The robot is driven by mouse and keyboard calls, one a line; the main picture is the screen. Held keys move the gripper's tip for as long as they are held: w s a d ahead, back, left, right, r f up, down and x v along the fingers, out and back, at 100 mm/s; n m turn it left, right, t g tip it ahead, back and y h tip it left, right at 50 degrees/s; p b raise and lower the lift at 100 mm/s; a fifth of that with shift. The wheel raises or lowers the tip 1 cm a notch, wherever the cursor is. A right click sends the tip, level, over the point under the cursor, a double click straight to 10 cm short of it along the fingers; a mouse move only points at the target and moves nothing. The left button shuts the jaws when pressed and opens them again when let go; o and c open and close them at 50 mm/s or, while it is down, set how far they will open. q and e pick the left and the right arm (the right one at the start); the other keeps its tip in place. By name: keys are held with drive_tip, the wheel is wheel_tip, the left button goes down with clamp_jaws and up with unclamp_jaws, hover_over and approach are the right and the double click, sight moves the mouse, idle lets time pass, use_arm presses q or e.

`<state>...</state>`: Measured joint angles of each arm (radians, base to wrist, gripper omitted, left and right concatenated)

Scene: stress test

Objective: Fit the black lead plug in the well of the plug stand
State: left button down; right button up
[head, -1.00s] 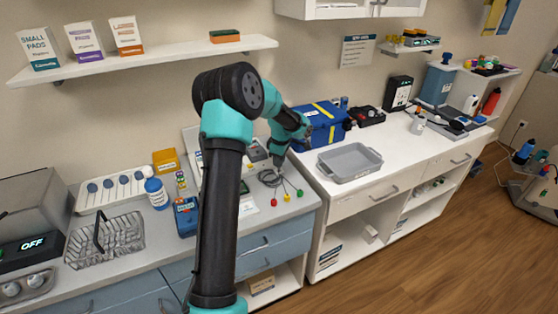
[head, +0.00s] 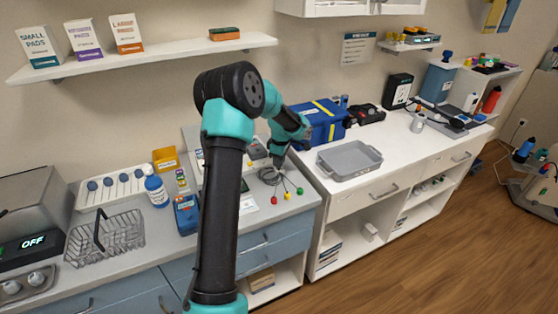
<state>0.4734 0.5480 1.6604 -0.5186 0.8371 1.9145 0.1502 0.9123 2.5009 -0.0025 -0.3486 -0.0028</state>
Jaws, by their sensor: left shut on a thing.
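My left gripper (head: 277,160) points down over the counter, near its right end. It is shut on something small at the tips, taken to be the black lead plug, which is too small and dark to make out. A loop of thin dark cable (head: 268,176) lies just below the gripper, with leads ending in red, green and yellow tips (head: 287,196) on the counter. I cannot make out the plug stand or its well; my left arm covers part of the counter. My right gripper is not in view.
A grey tray (head: 349,161) and a blue case (head: 322,121) stand on the white counter to the right. A wire basket (head: 106,240), a blue-capped bottle (head: 156,187) and a blue device (head: 186,214) stand left of my arm. A shelf (head: 150,57) runs above.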

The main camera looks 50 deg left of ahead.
use_arm(q)
drive_tip(key=shift+f, duration=0.45)
idle(1.3)
drive_tip(key=c, duration=1.4)
unclamp_jaws()
drive_tip(key=shift+o, duration=0.2)
drive_tip(key=shift+r, duration=0.4)
drive_tip(key=shift+r, duration=1.5)
drive_tip(key=shift+r, duration=0.1)
drive_tip(key=o, duration=0.6)
drive_tip(key=shift+r, duration=0.1)
